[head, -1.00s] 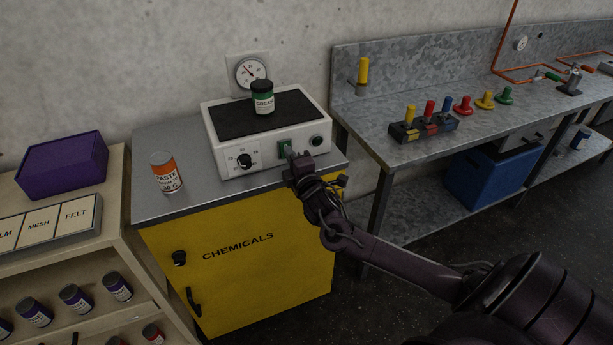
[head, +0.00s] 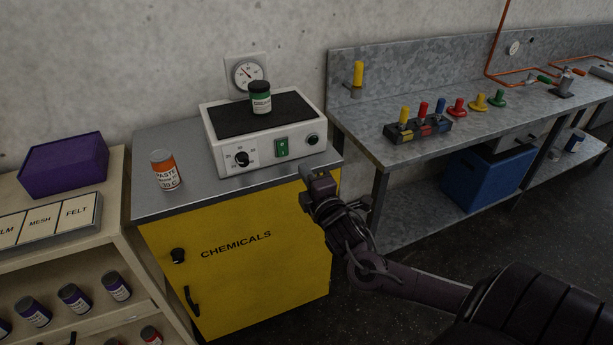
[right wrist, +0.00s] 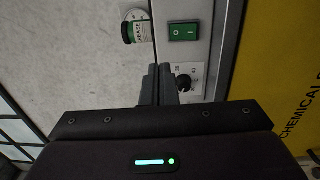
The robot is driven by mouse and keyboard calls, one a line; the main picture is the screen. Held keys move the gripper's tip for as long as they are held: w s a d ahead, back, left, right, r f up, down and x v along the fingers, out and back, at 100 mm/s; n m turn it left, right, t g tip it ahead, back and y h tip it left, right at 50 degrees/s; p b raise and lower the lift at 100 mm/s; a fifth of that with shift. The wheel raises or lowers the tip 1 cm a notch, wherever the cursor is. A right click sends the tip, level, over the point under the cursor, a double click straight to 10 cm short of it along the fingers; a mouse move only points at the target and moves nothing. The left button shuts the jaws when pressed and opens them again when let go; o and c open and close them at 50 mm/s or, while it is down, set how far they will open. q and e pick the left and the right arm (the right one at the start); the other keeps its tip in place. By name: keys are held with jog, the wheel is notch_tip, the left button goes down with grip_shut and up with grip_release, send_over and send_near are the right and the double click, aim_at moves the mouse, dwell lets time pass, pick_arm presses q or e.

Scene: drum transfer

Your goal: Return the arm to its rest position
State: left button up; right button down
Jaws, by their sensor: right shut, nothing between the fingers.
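My right gripper (head: 305,172) is shut and empty. It hangs in the air in front of the right front corner of the yellow chemicals cabinet (head: 240,265). In the right wrist view its closed fingers (right wrist: 158,84) point toward the white hot plate. The hot plate (head: 230,158) stands on the cabinet top, with a black knob, a green rocker switch (head: 281,148) and a round black button on its front. The switch also shows in the right wrist view (right wrist: 184,31). A green-labelled jar (head: 260,98) stands upright on its black top. My left gripper is out of view.
An orange-and-white paste jar (head: 165,170) stands on the cabinet top, left of the hot plate. A grey metal bench (head: 375,142) at right bears coloured handles, with a blue bin (head: 486,180) below. A cream shelf (head: 115,238) with a purple box (head: 64,166) is at left.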

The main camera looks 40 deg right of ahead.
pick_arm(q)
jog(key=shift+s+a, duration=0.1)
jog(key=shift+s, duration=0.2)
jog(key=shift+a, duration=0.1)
